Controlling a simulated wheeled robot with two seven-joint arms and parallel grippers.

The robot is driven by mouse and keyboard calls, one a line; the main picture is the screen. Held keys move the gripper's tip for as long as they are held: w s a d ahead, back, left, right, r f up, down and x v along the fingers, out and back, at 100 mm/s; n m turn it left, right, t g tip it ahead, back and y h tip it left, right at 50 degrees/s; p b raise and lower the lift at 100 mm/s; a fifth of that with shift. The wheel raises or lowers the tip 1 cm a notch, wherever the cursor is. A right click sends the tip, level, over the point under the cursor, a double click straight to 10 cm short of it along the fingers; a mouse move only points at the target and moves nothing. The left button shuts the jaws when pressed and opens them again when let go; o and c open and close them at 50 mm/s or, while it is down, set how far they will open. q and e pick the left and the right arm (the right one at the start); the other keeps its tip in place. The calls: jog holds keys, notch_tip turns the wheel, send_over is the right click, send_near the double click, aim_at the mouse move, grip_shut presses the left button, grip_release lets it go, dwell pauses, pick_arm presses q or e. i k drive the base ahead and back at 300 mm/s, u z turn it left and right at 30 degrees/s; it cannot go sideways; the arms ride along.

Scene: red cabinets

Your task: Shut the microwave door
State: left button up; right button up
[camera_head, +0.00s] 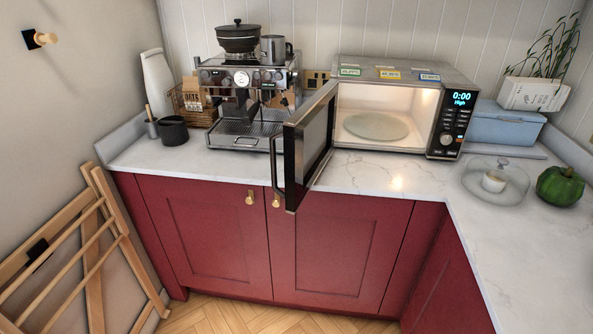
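The microwave (385,85) stands on the marble counter against the back wall, with its lit inside and glass turntable (376,126) showing and nothing on the turntable. Its door (312,140) is wide open, hinged on the left side and swung out towards me past the counter's front edge. The door's dark vertical handle (275,165) is on the door's left face. The control panel (452,122) on the right reads 0:00 High. Neither of my grippers is in view.
A coffee machine (242,100) with a pot and a mug on top stands left of the door. A wooden rack (92,240) leans at the left. The counter before the microwave is clear.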

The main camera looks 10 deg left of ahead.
aim_at(309, 133)
jog(key=k, duration=0.3)
jog(key=u, duration=1)
jog(key=i, duration=2.15)
jog(key=z, duration=2.25)
jog(key=k, duration=0.7)
jog(key=u, duration=0.2)
